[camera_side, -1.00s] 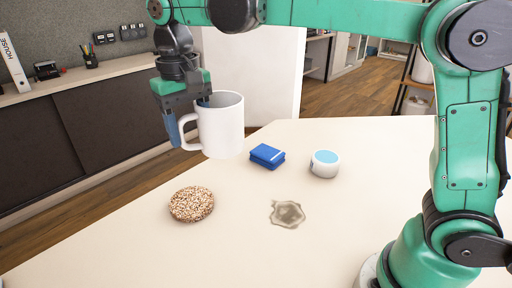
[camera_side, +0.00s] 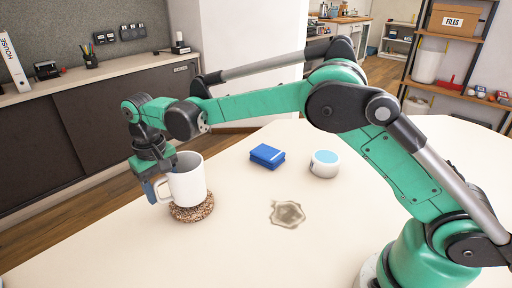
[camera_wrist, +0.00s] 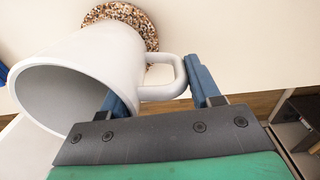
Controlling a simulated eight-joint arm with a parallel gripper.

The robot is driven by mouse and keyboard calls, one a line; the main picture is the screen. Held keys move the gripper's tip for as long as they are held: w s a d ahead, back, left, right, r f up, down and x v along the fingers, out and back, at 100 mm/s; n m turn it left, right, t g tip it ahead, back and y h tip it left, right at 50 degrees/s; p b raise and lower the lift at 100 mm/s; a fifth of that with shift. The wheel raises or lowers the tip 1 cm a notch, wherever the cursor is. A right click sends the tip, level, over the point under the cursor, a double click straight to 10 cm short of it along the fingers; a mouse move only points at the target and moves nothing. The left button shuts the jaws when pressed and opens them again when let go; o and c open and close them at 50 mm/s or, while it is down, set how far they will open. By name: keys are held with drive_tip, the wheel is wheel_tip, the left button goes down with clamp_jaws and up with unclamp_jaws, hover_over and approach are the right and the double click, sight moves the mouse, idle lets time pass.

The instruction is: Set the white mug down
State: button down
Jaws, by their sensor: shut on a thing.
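The white mug (camera_side: 187,182) is upright over the speckled round coaster (camera_side: 200,213) in the side view. Its base overlaps the coaster; I cannot tell whether it touches. My gripper (camera_side: 157,188) is at the mug's left side, shut on its handle. In the wrist view the mug (camera_wrist: 95,60) fills the left, its handle between my blue fingers (camera_wrist: 158,82). Part of the coaster (camera_wrist: 143,18) shows beyond the mug; the rest is hidden.
A blue sponge-like block (camera_side: 267,156) and a white tub with a light blue top (camera_side: 324,164) stand right of the mug. The front of the cream table (camera_side: 190,262) is clear.

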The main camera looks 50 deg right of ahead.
drive_tip(key=shift+f, duration=0.6)
drive_tip(key=shift+c, duration=0.9)
unclamp_jaws()
drive_tip(key=shift+f, duration=0.15)
